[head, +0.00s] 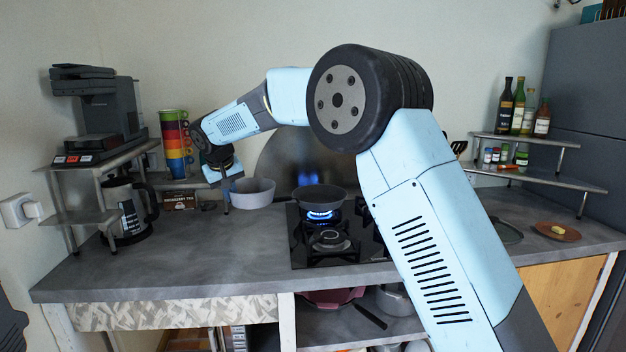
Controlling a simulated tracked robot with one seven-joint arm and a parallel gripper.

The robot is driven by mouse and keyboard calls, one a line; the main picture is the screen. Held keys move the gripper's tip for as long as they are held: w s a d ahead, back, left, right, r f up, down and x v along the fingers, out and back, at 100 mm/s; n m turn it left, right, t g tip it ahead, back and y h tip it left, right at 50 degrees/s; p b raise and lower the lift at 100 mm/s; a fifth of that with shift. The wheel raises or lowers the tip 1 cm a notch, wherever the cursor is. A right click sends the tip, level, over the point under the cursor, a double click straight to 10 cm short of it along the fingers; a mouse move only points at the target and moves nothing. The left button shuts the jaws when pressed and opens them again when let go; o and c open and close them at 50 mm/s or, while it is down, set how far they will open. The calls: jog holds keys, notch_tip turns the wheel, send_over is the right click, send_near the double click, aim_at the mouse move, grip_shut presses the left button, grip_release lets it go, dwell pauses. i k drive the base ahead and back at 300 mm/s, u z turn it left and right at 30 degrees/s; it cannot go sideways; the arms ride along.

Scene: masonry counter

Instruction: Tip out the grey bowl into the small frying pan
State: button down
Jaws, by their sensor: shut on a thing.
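The grey bowl (252,194) is upright at the back of the counter, left of the stove. My gripper (227,200) is at the bowl's left side, shut on its rim. The bowl's inside is mostly hidden by its near wall, so I cannot tell what it holds. I cannot tell whether the bowl touches the counter. The small frying pan (320,197) is dark and sits on a back burner, right of the bowl, with a blue flame under it. The pan's right end is close to my arm in the picture.
The black gas stove (308,250) has a bare front burner. A stack of coloured cups (176,145) and a tea box (180,201) stand left of my gripper. A coffee press (128,212) is farther left. A brown plate (556,231) lies at the right. The front-left counter is clear.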

aim_at(318, 198)
jog(key=i, duration=1.25)
jog(key=z, duration=0.1)
